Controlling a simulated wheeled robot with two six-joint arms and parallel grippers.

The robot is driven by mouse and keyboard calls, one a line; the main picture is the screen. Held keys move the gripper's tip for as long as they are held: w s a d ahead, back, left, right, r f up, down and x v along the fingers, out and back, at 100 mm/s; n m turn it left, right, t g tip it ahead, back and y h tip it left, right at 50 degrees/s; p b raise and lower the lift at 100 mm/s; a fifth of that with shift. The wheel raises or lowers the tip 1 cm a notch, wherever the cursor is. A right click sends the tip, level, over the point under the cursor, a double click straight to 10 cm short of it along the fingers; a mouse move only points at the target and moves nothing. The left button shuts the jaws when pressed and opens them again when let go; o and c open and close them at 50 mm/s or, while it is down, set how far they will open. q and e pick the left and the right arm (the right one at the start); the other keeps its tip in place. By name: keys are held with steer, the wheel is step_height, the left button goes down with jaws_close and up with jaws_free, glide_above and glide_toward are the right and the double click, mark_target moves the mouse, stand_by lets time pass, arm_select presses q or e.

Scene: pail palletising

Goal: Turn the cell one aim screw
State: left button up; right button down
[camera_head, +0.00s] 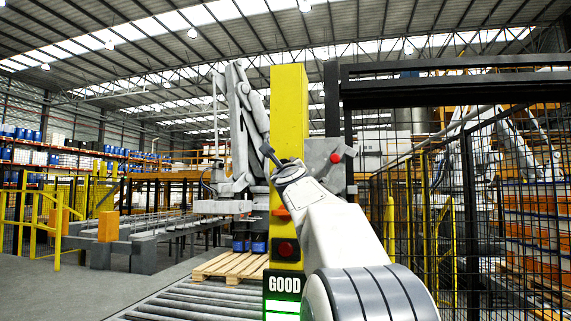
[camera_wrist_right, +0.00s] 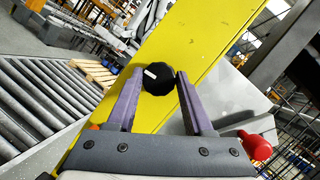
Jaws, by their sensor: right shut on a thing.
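The aim screw shows in the right wrist view as a black round knob (camera_wrist_right: 160,82) with a white mark, against the face of the yellow post (camera_wrist_right: 205,50). My right gripper (camera_wrist_right: 160,76) is shut on this knob, one purple finger on each side of it. In the head view my right arm reaches up to the yellow post (camera_head: 289,110), and my right gripper (camera_head: 272,158) is at its side; the knob is hidden there. A panel (camera_head: 283,285) low on the post reads GOOD above lit green bars. My left gripper is not in view.
A red button (camera_head: 335,158) sits on a grey box right of the post; it also shows in the wrist view (camera_wrist_right: 258,147). A roller conveyor (camera_head: 190,300) with a wooden pallet (camera_head: 228,266) and blue pails (camera_head: 258,245) lies left. Black mesh fencing (camera_head: 460,200) stands right.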

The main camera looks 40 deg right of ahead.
steer(key=shift+w+f+n+y, duration=0.15)
steer(key=shift+n+y, duration=0.25)
steer(key=shift+n, duration=0.2)
steer(key=shift+c, duration=1.5)
jaws_free()
steer(key=b+v, duration=0.3)
steer(key=v, duration=0.7)
steer(key=shift+s+a, duration=0.15)
steer(key=shift+s, duration=0.1)
